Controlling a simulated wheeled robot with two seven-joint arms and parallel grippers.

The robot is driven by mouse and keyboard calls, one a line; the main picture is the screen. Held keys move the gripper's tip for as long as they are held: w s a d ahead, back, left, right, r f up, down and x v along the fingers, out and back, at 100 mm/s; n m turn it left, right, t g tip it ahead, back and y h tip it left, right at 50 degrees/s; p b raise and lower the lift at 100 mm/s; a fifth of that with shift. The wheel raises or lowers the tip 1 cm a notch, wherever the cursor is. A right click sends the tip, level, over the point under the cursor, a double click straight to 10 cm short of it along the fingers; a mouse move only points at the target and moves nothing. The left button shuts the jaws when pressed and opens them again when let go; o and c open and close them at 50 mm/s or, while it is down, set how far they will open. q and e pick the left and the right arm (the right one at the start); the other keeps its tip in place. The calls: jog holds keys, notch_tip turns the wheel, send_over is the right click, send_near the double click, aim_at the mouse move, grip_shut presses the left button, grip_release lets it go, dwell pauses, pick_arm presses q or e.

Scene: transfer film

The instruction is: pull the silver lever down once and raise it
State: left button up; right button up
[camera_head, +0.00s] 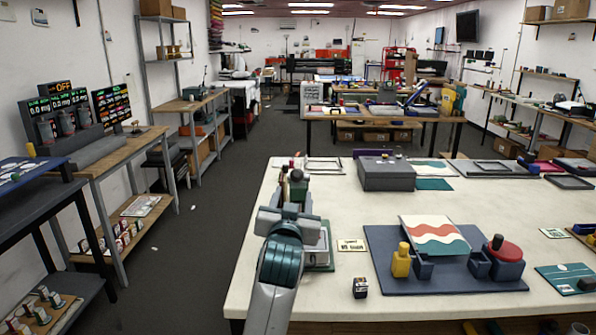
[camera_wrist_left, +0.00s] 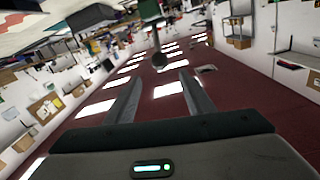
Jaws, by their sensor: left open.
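My left gripper (camera_head: 291,178) is over the left part of the white table, and its arm comes up from the bottom of the head view. Its two fingers stand apart in the left wrist view (camera_wrist_left: 160,98), with nothing held between them. A grey-green device (camera_head: 321,250) stands on the table just right of my wrist, partly hidden by the arm. I cannot make out the silver lever for certain. A dark rod with a rounded grey end (camera_wrist_left: 158,60) shows beyond the fingertips in the left wrist view; I cannot tell whether it is the lever. My right gripper is out of view.
A grey box (camera_head: 386,174) stands behind and to the right. A blue board (camera_head: 385,272) with a wavy-striped sheet (camera_head: 434,235), a yellow bottle (camera_head: 401,261) and a red round piece (camera_head: 506,251) lies to the right. A small dark cube (camera_head: 360,288) is near the front edge.

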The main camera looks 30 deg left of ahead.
aim_at(298, 170)
pick_arm(q)
jog(key=shift+w, duration=0.1)
jog(key=p+x, duration=0.5)
jog(key=x, duration=1.2)
jog(key=shift+c, duration=0.2)
jog(key=shift+w+f, duration=0.1)
grip_shut()
